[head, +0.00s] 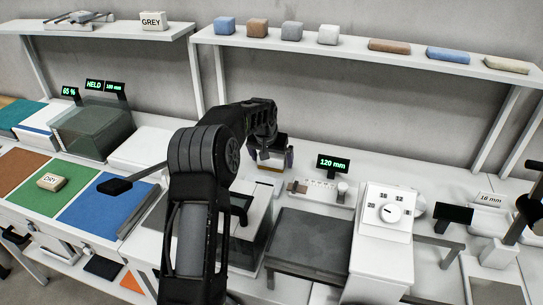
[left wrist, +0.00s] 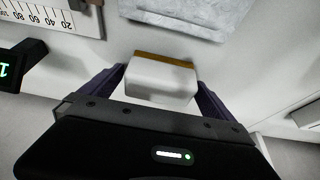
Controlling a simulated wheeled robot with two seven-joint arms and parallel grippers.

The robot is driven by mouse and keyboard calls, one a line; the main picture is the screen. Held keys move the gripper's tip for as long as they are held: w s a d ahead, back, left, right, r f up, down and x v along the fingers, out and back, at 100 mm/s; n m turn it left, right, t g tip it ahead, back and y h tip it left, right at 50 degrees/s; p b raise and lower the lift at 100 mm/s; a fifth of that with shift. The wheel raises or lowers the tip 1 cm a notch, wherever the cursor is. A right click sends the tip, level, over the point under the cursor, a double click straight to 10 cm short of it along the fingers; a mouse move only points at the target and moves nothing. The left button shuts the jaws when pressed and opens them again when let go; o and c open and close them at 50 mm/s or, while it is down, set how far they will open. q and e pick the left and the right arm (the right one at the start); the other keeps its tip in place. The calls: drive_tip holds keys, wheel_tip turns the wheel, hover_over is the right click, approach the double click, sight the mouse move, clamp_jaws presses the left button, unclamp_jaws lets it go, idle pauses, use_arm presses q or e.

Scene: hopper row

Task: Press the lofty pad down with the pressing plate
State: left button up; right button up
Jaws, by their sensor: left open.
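My left gripper (head: 270,158) is low over the white worktop behind the bench, pointing down. In the left wrist view its two dark purple fingers (left wrist: 162,92) stand apart, one on each side of a white block with a tan edge (left wrist: 160,82). A sliver of tan shows under the gripper in the head view. I cannot tell whether the fingers touch the block, or whether it is the pressing plate. A pale grey, rough-surfaced slab (left wrist: 185,16) lies just beyond it; I cannot tell if it is the lofty pad.
A 120 mm display (head: 333,163) stands right of the gripper, by a small white rack (head: 318,190). A white dial box (head: 384,240) and dark grey plate (head: 310,240) are in front. A shelf (head: 350,48) with several blocks runs behind. A ruler (left wrist: 60,15) lies nearby.

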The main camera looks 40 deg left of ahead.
use_arm(q)
drive_tip(key=shift+c, duration=0.3)
drive_tip(key=c, duration=1.5)
drive_tip(key=o, duration=1.4)
drive_tip(key=shift+c, duration=0.2)
drive_tip(key=shift+r, duration=0.15)
drive_tip(key=shift+r+p, duration=0.4)
drive_tip(key=shift+r, duration=0.15)
drive_tip(key=shift+c, duration=0.5)
drive_tip(key=c, duration=1.3)
drive_tip(key=shift+c, duration=0.2)
